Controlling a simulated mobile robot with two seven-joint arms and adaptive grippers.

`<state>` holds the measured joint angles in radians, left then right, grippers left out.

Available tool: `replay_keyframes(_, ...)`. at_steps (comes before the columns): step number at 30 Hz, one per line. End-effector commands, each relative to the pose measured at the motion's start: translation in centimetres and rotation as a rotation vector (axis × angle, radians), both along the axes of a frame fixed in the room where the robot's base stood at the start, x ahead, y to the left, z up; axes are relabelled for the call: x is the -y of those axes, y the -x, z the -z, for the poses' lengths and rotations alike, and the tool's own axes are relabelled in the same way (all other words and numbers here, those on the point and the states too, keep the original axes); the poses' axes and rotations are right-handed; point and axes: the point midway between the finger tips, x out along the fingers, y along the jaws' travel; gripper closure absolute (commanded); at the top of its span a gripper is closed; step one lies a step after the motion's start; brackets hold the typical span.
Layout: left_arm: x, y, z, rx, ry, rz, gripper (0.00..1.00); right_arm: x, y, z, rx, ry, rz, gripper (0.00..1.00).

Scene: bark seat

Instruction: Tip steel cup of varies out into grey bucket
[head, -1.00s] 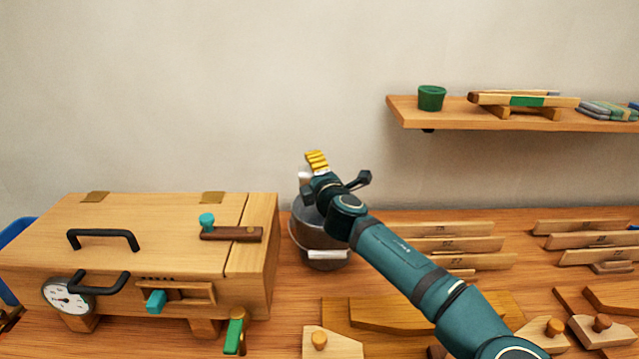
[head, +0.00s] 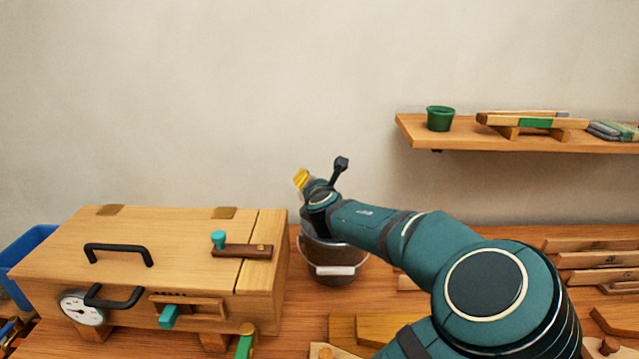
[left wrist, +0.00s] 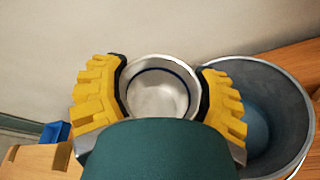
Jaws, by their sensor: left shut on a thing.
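My left gripper (head: 301,180) has yellow fingertips and is above the back left rim of the grey bucket (head: 345,268). The bucket stands on the bench right of the wooden box. In the left wrist view the gripper (left wrist: 163,92) is shut on the steel cup (left wrist: 158,92), one yellow finger on each side. The cup's mouth faces the camera; its inside looks like bare shiny metal with a dark ring, and I make out no contents. The bucket (left wrist: 285,85) is just right of the cup there, its inside bluish. In the head view the gripper hides the cup. My right gripper is out of view.
The wooden box (head: 140,248) with black handles and a dial stands left of the bucket. A blue bin (head: 38,250) is at the far left. A wall shelf (head: 470,140) holds a green pot (head: 440,118) and boards. Wooden pieces (head: 600,262) lie at the right.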

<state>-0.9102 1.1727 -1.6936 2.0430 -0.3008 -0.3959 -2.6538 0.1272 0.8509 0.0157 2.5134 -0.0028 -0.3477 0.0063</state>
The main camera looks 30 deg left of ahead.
Motion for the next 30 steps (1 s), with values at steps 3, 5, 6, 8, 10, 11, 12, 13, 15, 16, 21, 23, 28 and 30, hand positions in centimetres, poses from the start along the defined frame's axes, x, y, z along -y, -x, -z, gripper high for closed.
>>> replay_keyframes(3, -0.3, 0.2, -0.5, 0.057, 0.107, 0.0, 0.74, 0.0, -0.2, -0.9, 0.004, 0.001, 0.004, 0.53)
replay_keyframes(5, -0.3, 0.2, -0.8, 0.098, 0.183, -0.002, 0.74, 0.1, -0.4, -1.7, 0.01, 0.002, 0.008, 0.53)
replay_keyframes(6, -0.3, 0.2, -1.0, 0.129, 0.239, -0.002, 0.74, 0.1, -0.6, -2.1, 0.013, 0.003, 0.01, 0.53)
replay_keyframes(8, -0.3, 0.2, -1.1, 0.171, 0.319, -0.002, 0.74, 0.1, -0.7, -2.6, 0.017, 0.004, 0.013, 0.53)
replay_keyframes(10, -0.3, 0.2, -1.2, 0.216, 0.401, -0.002, 0.74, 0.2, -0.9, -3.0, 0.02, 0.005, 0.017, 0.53)
replay_keyframes(11, -0.3, 0.1, -1.2, 0.234, 0.432, -0.002, 0.74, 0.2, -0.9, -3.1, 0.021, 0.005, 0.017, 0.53)
replay_keyframes(12, -0.2, 0.1, -1.2, 0.253, 0.468, -0.002, 0.74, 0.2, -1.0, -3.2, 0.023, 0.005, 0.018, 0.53)
replay_keyframes(13, -0.3, 0.1, -1.2, 0.266, 0.492, -0.001, 0.74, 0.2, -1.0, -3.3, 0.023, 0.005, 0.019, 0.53)
replay_keyframes(15, -0.2, 0.1, -1.2, 0.29, 0.537, -0.001, 0.74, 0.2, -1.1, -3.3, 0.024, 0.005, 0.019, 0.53)
replay_keyframes(16, -0.2, 0.1, -1.2, 0.298, 0.552, 0.0, 0.74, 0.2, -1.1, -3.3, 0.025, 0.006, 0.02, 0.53)
replay_keyframes(21, -0.1, 0.1, -1.2, 0.32, 0.594, 0.0, 0.74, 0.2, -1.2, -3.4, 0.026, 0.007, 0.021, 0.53)
replay_keyframes(23, -0.1, 0.1, -1.2, 0.322, 0.596, 0.0, 0.74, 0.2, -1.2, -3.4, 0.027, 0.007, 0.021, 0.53)
replay_keyframes(28, -0.1, 0.1, -1.2, 0.321, 0.595, 0.0, 0.74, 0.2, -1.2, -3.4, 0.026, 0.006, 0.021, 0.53)
replay_keyframes(30, 0.0, 0.0, -1.1, 0.32, 0.595, 0.004, 0.74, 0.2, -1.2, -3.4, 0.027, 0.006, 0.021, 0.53)
